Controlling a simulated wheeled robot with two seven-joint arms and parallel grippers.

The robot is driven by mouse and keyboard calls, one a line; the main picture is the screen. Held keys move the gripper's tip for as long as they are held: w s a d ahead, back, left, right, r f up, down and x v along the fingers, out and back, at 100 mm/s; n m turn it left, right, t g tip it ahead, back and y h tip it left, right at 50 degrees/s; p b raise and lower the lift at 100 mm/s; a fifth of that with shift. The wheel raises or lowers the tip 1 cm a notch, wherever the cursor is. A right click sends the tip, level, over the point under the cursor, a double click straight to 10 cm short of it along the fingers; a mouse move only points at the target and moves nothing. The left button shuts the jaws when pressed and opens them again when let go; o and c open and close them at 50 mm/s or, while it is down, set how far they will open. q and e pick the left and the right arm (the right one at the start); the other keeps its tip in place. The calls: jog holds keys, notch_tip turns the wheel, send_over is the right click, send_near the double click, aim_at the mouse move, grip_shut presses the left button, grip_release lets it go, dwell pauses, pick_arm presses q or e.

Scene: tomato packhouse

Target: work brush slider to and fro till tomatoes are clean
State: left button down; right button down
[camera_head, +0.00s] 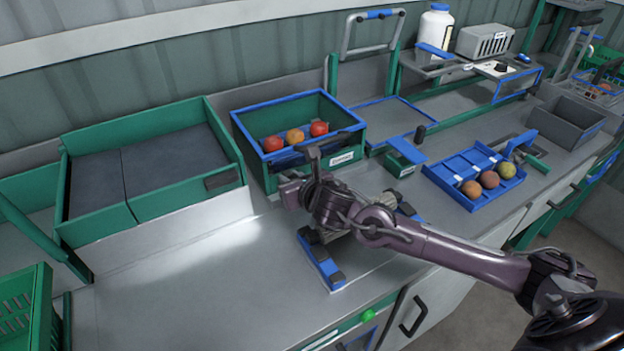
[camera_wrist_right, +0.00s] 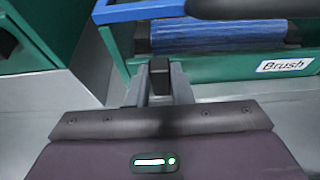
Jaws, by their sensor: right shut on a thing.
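The brush box (camera_head: 262,178) is green with a blue rim and stands against the back wall. Three tomatoes lie in it: a red one (camera_head: 272,144), an orange one (camera_head: 295,136) and another red one (camera_head: 319,128). My right gripper (camera_head: 312,160) is at the front of this box. In the right wrist view its fingers (camera_wrist_right: 160,85) are shut on a small dark block, the slider's grip (camera_wrist_right: 160,72). Behind it are blue bristles (camera_wrist_right: 215,32) and a label reading "Brush" (camera_wrist_right: 285,64). The tomatoes are out of the wrist view. My left gripper is not in view.
A blue divided tray (camera_head: 450,185) at right holds three duller tomatoes (camera_head: 489,180). A green-framed grey sorting bin (camera_head: 190,200) stands at left. A grey box (camera_head: 565,125) is farther right. The bench front (camera_head: 215,290) is clear at left.

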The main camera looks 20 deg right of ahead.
jog(key=shift+a, duration=0.65)
jog(key=c, duration=1.3)
grip_release()
jog(key=b+v, duration=0.1)
jog(key=v, duration=0.6)
jog(key=shift+s+r, duration=0.2)
jog(key=shift+s, duration=0.15)
